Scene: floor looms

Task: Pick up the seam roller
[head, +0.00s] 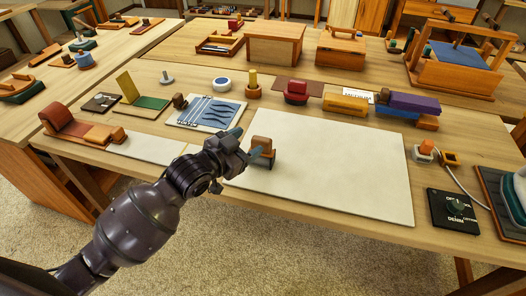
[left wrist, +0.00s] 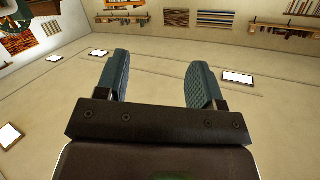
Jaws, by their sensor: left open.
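A small wooden piece with a reddish-brown upright block (head: 262,146), possibly the seam roller, stands at the left edge of the pale board (head: 335,175). My left gripper (head: 247,143) is just left of it, with its fingers pointing toward it. The gripper is open, and its fingers partly cover the piece's left side. I cannot tell whether they touch. In the left wrist view my two blue-grey fingers (left wrist: 160,85) stand wide apart with nothing between them. That view shows no roller. My right gripper is not in view.
The pale board is mostly clear.

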